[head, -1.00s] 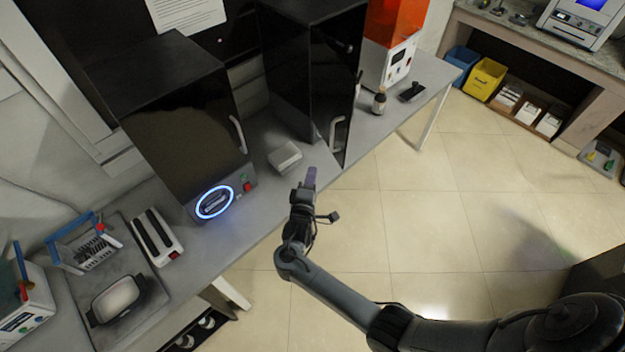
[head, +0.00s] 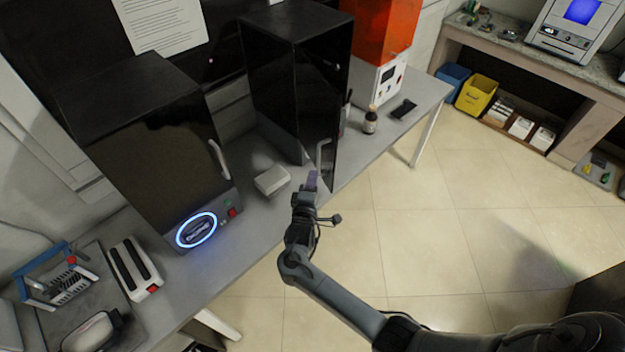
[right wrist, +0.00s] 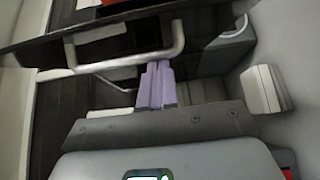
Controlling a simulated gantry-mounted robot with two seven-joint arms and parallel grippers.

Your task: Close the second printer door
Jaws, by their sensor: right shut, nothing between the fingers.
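The second printer (head: 262,85) is the tall black cabinet in the middle of the bench. Its glossy dark door (head: 326,105) appears swung out at an angle. A pale bar handle (head: 322,162) sits low on the door. My right gripper (head: 311,181) has purple fingers, shut and empty, close beside the handle in the head view. In the right wrist view the fingers (right wrist: 156,84) are together near the handle (right wrist: 128,62); I cannot tell whether they touch it. My left gripper is not in view.
Another black printer (head: 150,140) with a glowing blue ring stands to the left. A small white box (head: 271,180) lies on the bench between the printers. A bottle (head: 370,120) and an orange-topped machine (head: 385,75) stand to the right. The floor in front is clear.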

